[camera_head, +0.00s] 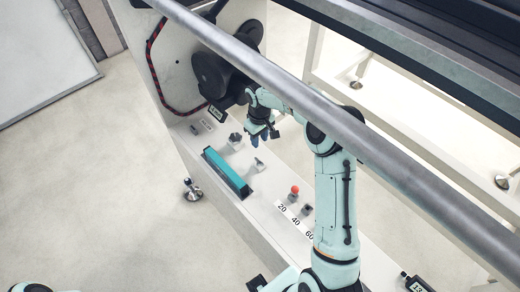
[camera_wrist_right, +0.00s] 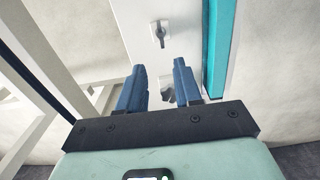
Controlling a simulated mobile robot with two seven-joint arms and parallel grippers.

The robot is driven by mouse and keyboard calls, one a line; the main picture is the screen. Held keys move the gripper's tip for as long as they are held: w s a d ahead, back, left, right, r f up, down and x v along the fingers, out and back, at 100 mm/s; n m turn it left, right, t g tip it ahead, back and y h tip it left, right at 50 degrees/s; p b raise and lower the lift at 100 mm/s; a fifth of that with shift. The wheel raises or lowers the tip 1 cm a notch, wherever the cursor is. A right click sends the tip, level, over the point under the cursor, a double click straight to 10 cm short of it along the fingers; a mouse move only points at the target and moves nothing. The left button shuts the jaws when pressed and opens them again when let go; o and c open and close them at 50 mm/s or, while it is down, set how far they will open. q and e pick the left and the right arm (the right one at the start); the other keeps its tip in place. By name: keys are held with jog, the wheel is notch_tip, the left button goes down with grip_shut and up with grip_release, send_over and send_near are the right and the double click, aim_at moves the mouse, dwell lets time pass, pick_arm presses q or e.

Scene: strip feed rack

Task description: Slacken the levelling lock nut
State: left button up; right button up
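Two small grey winged knobs, one (camera_head: 236,140) nearer the reel and one (camera_head: 257,165) nearer the red button, stand on the rack's white panel. I cannot tell whether either is the levelling lock nut. A levelling foot (camera_head: 192,188) with a metal stem stands on the floor below the rack's left side; its nut is too small to make out. My right gripper (camera_head: 262,138) is above the panel near the knobs. In the right wrist view its blue fingers (camera_wrist_right: 160,88) are apart, with a winged knob (camera_wrist_right: 167,95) visible between them, partly hidden; another (camera_wrist_right: 159,32) lies beyond. My left gripper is not visible.
A teal bar (camera_head: 227,172) lies along the panel's front edge. A red button (camera_head: 295,190) and a 20-40-60 scale (camera_head: 290,216) are farther right. A dark reel (camera_head: 213,75) stands behind the knobs. A thick grey rail (camera_head: 330,110) crosses above the panel.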

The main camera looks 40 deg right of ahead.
aim_at(259, 161)
notch_tip(259, 161, down, 13)
jog(key=shift+a+f, duration=0.1)
dwell(0.4)
grip_shut()
